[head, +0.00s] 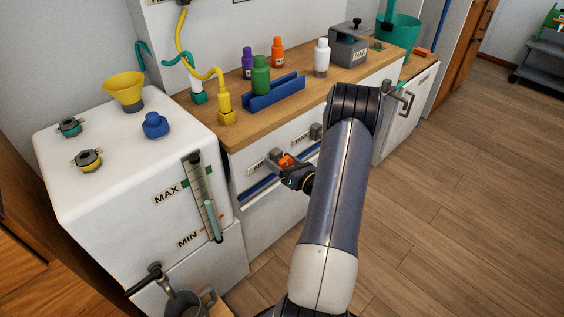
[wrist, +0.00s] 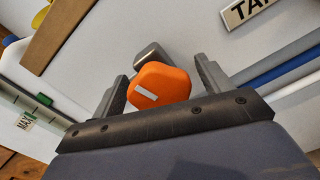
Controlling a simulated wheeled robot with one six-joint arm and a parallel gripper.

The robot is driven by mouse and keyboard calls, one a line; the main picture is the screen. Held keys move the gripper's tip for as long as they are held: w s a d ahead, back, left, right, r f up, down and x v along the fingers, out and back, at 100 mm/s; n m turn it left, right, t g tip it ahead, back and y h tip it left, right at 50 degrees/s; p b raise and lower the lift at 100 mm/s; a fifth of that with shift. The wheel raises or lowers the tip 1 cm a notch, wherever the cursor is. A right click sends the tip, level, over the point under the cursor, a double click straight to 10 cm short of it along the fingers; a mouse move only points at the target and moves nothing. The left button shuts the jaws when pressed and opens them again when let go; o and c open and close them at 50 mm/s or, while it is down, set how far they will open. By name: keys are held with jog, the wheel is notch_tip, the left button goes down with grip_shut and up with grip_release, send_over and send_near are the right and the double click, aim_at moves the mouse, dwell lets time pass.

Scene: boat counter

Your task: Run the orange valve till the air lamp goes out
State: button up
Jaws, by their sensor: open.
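The orange valve (wrist: 160,87) is a rounded orange knob with a pale bar mark, on a grey stem from the counter front. In the wrist view it sits between the two fingers of my gripper (wrist: 163,88), with gaps at its sides. My gripper is open around it and I see no firm contact. In the head view the valve (head: 286,161) shows as a small orange spot at the end of my gripper (head: 282,168), partly covered by it. I cannot make out an air lamp in either view.
A white tank (head: 120,190) with a MAX/MIN sight tube (head: 204,198) stands left. A second grey valve (head: 315,131) sits right of the orange one. Blue and white rails (head: 258,190) run below. Bottles and a blue rack (head: 274,94) stand on the counter.

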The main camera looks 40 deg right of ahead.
jog(key=s, duration=1)
jog(key=shift+s+d, duration=0.4)
jog(key=w+n+p, duration=0.1)
jog(key=w+p, duration=0.2)
jog(key=w+n+p, duration=0.1)
jog(key=w+p, duration=0.2)
jog(key=w+n+p, duration=0.2)
jog(key=w+p, duration=0.1)
jog(key=shift+w+a+r, duration=0.15)
jog(key=shift+a+r, duration=0.15)
jog(key=shift+a, duration=0.05)
jog(key=shift+c, duration=0.3)
